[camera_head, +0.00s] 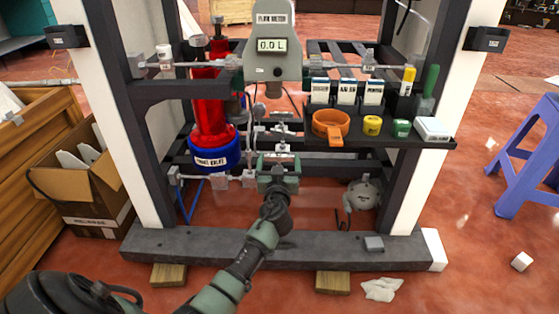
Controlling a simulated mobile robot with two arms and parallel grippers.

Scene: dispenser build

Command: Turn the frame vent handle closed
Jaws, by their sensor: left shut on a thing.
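My left gripper (279,160) reaches in from the bottom left to the middle of the dark frame, below the flow meter. Its fingers are shut around a small pale fitting among the pipes, which I take to be the frame vent handle (281,147). The gripper hides most of the handle, so its exact angle cannot be told. The flow meter (272,45) above reads 0.0 L. My right gripper is not in view.
A red cylinder (208,110) with a blue labelled base stands left of the gripper. A black shelf (420,139) at right holds an orange clamp (331,124), tapes and small boxes. A grey beam (330,246) crosses low in front. A purple stool (530,150) stands right.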

